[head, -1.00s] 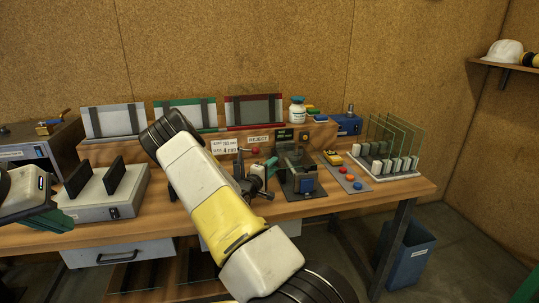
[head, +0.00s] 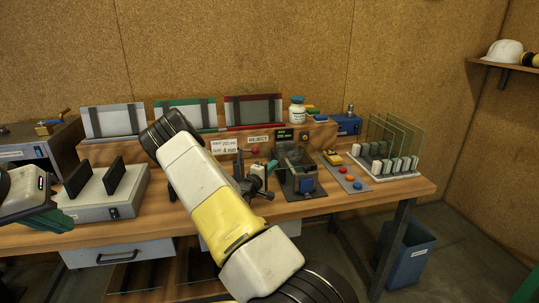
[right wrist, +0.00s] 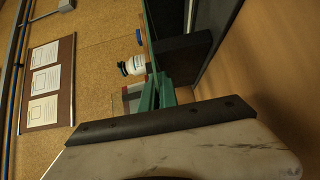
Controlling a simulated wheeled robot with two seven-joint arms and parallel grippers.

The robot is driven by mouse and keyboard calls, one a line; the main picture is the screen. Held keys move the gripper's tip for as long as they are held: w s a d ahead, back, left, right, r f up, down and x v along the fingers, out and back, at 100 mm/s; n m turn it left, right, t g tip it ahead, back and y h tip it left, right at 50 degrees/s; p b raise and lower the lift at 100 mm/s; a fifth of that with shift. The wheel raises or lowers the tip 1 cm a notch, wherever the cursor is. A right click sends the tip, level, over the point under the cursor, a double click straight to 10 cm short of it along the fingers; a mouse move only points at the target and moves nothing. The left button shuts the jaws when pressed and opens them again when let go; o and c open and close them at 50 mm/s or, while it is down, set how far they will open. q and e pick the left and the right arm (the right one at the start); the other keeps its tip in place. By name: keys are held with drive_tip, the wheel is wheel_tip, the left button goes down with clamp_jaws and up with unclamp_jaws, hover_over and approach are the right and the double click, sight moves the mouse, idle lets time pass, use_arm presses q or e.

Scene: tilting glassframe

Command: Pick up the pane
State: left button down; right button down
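Several clear, green-edged panes (head: 400,132) stand upright in the white slotted rack (head: 390,172) at the bench's right end. My right arm crosses the middle of the head view and hides part of the bench. In the right wrist view the green fingers of my right gripper (right wrist: 156,94) are close together. A thin green edge (right wrist: 149,38) runs up from their tips; I cannot tell whether they grip it. A dark block (right wrist: 186,46) is beside that edge. My left gripper (head: 42,221), with green fingers, is at the far left, away from the rack; its opening is unclear.
A grey box (head: 110,200) with two black uprights stands at the left of the bench. Framed panels (head: 255,108) stand along the back shelf. A white bottle (head: 297,110), a black fixture (head: 302,178) and a button panel (head: 346,180) are between there and the rack.

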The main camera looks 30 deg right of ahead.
drive_tip(key=shift+r, duration=0.1)
idle(0.8)
wheel_tip(320, 180, up, 10)
drive_tip(key=shift+f, duration=0.1)
idle(0.5)
idle(0.5)
